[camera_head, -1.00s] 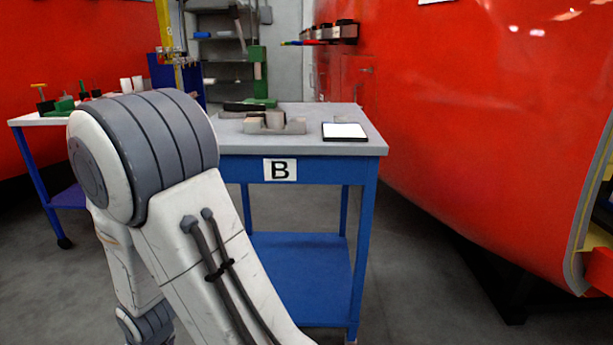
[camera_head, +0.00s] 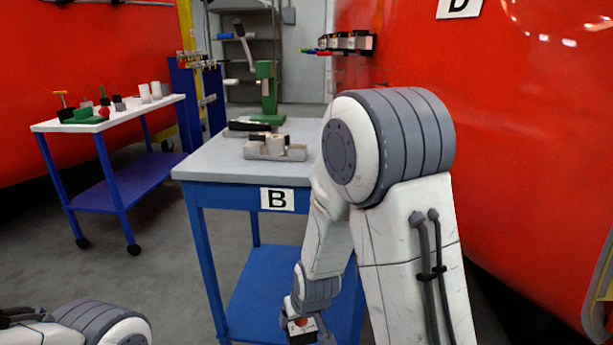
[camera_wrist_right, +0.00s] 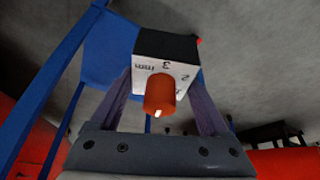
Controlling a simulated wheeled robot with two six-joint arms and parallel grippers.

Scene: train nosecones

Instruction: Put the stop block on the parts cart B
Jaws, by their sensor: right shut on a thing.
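My right gripper (camera_head: 302,328) hangs low in front of the parts cart B (camera_head: 195,172), below its top. It is shut on a small block, which I take for the stop block (camera_wrist_right: 165,47); it has a dark face, white sides with "3 mm" and "2" marked, and an orange round knob. In the right wrist view the fingers of the right gripper (camera_wrist_right: 165,85) stand on both sides of it. Cart B has a grey top, blue legs and a "B" label. Part of my left arm shows at the lower left; its gripper is out of view.
On cart B stand a grey fixture (camera_head: 275,150) and a green press (camera_head: 266,90); its front left top is bare. My right arm hides its right part. A white-topped cart (camera_head: 125,112) with small parts stands left. A red train body (camera_head: 530,130) rises right.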

